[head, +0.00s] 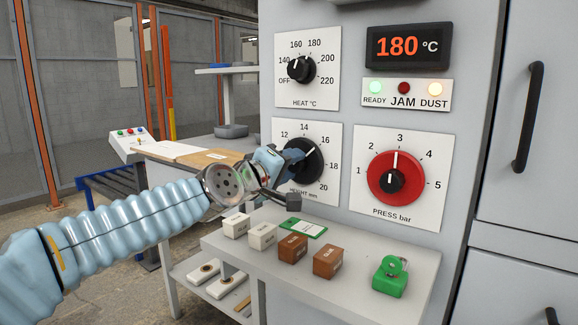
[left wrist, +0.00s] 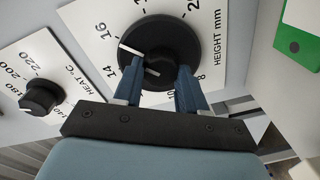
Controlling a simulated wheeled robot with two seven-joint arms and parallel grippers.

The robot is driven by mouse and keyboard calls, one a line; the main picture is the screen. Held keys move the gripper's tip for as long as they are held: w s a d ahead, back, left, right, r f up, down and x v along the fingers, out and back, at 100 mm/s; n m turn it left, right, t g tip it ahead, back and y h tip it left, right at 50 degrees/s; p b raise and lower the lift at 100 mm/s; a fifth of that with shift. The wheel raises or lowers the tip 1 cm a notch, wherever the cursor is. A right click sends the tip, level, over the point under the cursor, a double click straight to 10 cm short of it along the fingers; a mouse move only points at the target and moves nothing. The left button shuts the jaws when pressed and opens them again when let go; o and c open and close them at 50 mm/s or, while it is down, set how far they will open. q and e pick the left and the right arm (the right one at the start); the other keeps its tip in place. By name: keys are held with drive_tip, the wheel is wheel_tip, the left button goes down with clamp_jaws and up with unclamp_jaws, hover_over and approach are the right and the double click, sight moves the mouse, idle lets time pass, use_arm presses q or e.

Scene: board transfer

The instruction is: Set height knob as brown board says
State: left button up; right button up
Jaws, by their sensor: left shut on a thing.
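The white pointer lies between 14 and 16. A tan-brown board (head: 208,158) lies on the bench at the left, partly hidden by my left arm; I see no readable writing on it. My right gripper is not in view.
The heat knob (head: 298,68) and red pressure knob (head: 397,178) are close by. A display (head: 407,47) reads 180 °C; ready and dust lamps glow. The shelf below holds white blocks (head: 236,225), brown blocks (head: 328,261), a green card (head: 303,228) and a green item (head: 390,279).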

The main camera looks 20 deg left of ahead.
use_arm(q)
drive_tip(key=shift+f, duration=0.15)
drive_tip(key=o, duration=1.1)
drive_tip(key=shift+c, duration=0.2)
drive_tip(key=shift+s, duration=0.1)
drive_tip(key=shift+s+a, duration=0.1)
drive_tip(key=shift+s, duration=0.15)
drive_tip(key=b+v, duration=0.2)
drive_tip(key=v, duration=1.1)
drive_tip(key=shift+b, duration=0.4)
